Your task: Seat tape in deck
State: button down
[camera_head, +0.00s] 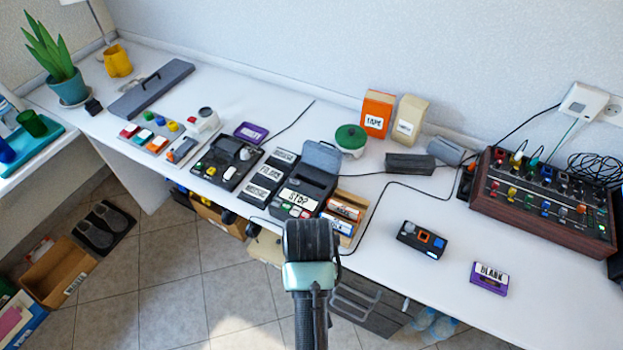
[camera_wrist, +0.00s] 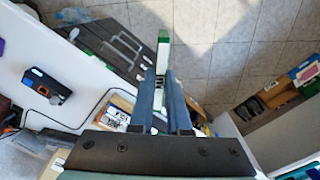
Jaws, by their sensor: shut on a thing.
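The dark tape deck (camera_head: 317,181) stands near the front edge of the desk in the head view, with its lid (camera_head: 322,156) raised and a white label on its front. My gripper (camera_head: 308,238) is in front of and below the deck in that view, over the desk's front edge. In the wrist view my gripper (camera_wrist: 164,88) is shut on a thin green and white thing (camera_wrist: 163,48), seen edge-on, likely a tape. Its label cannot be read, and it is hidden behind the gripper in the head view.
A wooden box of tapes (camera_head: 349,199) stands right of the deck, and labelled dark cases (camera_head: 264,175) stand left. A purple BLANK tape (camera_head: 489,278) and a small black device (camera_head: 421,240) lie on the right. A mixer (camera_head: 540,208) stands behind them. Cables cross the desk.

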aim_at(310, 188)
jog(key=i+j+z, duration=0.1)
jog(key=i, duration=0.35)
jog(key=i+j+z, duration=0.15)
jog(key=i, duration=0.3)
jog(key=i+j+z, duration=0.1)
jog(key=i+j, duration=0.2)
jog(key=i, duration=0.1)
